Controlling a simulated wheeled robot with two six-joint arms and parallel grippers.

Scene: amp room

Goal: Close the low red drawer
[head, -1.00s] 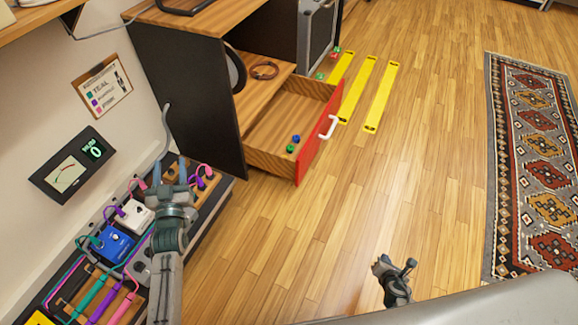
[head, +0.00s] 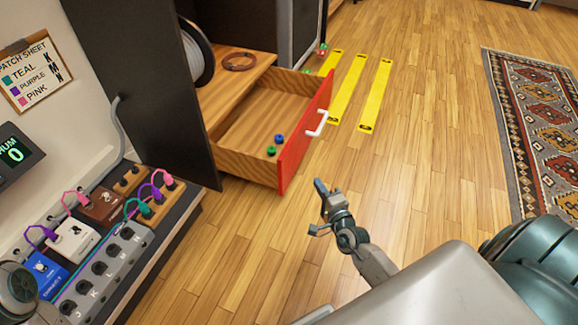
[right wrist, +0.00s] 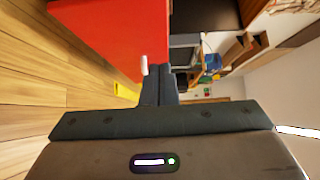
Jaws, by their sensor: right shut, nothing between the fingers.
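The low drawer with a red front (head: 304,138) stands open from the wooden cabinet in the head view. Its white handle (head: 317,124) is on the outer face. A blue and a green knob (head: 271,151) lie inside. My right gripper (head: 321,186) is shut and empty, in front of the drawer and apart from it in the head view. In the right wrist view the shut fingers (right wrist: 158,86) show below the red front (right wrist: 112,28), with the white handle (right wrist: 144,68) close beside the fingertips in the picture. My left gripper is out of view.
A pedalboard (head: 110,262) with cables lies at lower left, near the dark cabinet side (head: 140,85). Yellow strips (head: 376,95) mark the floor. A patterned rug (head: 535,120) lies right; the floor between is clear.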

